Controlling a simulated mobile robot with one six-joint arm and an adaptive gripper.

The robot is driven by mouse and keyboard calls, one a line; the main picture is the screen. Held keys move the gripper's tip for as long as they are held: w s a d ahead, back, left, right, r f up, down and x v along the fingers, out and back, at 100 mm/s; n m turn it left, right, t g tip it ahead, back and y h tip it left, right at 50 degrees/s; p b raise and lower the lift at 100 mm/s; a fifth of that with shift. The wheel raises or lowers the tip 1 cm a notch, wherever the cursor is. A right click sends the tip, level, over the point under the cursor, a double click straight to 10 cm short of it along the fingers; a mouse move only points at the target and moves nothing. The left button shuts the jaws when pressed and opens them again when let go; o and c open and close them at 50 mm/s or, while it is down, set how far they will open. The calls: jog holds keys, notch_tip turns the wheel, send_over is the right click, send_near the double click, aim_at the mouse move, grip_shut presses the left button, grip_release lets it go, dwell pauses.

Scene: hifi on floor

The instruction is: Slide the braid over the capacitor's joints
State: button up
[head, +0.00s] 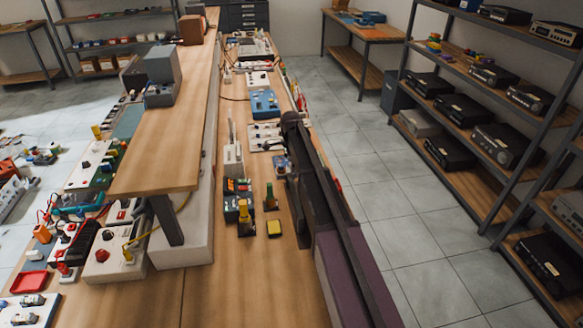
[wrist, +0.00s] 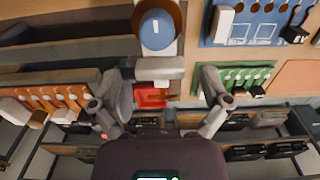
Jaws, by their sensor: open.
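My gripper (wrist: 165,80) is open in the wrist view, its two grey fingers spread apart. A pale grey bar-shaped piece (wrist: 160,68) shows between the fingers; I cannot tell whether it touches them. Beyond it is a round blue part with a white mark (wrist: 157,30). I cannot tell whether either of these is the capacitor. No braid can be made out with certainty in either view. In the head view my dark arm reaches along the right side of the workbench (head: 200,290), and its far end hides part of the bench.
A raised wooden shelf (head: 160,150) runs along the bench's left. In the wrist view, a red piece (wrist: 152,96) and a green panel (wrist: 245,78) show.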

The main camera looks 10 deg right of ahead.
jog(key=shift+c, duration=0.2)
jog(key=c, duration=1.3)
jog(key=s, duration=2)
jog(key=shift+s, duration=0.1)
jog(key=o, duration=1.3)
jog(key=shift+o, duration=0.2)
